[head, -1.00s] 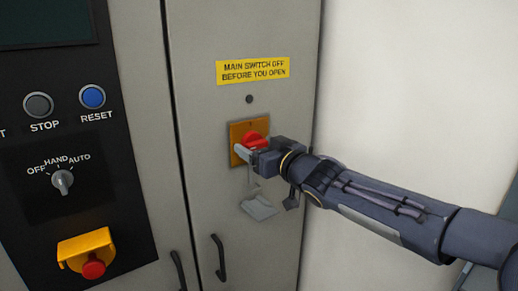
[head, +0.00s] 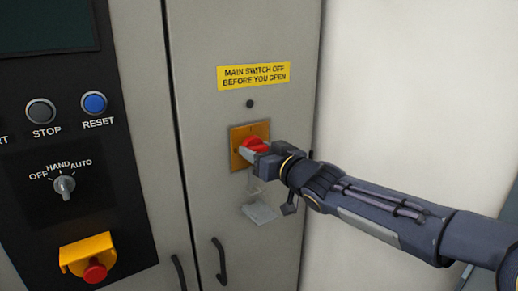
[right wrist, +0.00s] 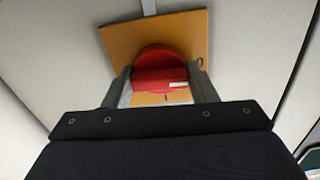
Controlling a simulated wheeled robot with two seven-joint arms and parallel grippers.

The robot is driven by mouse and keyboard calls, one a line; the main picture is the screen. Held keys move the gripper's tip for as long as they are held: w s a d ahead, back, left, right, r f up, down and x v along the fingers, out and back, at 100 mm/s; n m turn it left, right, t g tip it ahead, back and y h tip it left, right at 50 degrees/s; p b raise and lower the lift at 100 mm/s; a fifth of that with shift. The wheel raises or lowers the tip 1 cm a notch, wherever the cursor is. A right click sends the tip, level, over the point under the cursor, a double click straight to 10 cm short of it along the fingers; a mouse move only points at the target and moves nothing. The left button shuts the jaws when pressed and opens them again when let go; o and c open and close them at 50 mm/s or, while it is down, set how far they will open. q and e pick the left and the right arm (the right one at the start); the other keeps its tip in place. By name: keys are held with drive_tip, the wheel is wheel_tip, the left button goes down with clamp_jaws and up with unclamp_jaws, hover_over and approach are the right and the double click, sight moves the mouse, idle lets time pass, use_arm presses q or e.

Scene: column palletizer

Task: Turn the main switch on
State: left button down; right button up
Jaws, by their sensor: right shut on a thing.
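The main switch is a red rotary knob (head: 254,144) on an orange-yellow square plate (head: 236,133), set in the grey cabinet door. My right gripper (head: 256,150) reaches it from the right and is shut on the knob. In the right wrist view the red knob (right wrist: 160,72) sits between the two fingers (right wrist: 160,88), one on each side, in front of the plate (right wrist: 122,38). The fingers hide part of the knob and the plate's lower right. My left gripper is not in view.
A yellow label (head: 253,76) about the main switch is above the plate. A grey tag (head: 260,213) hangs below it. Door handles (head: 219,260) are lower down. A black panel at left has a selector (head: 64,186) and a red emergency button (head: 95,271).

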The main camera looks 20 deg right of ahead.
drive_tip(key=m+p, duration=0.3)
drive_tip(key=shift+r, duration=0.15)
drive_tip(key=m+p, duration=0.2)
drive_tip(key=m, duration=0.3)
drive_tip(key=shift+p, duration=0.4)
drive_tip(key=m+p, duration=0.1)
drive_tip(key=m, duration=0.3)
drive_tip(key=shift+p, duration=0.4)
drive_tip(key=shift+m+p, duration=0.7)
drive_tip(key=shift+m, duration=1.8)
drive_tip(key=shift+f, duration=0.2)
drive_tip(key=o, duration=1)
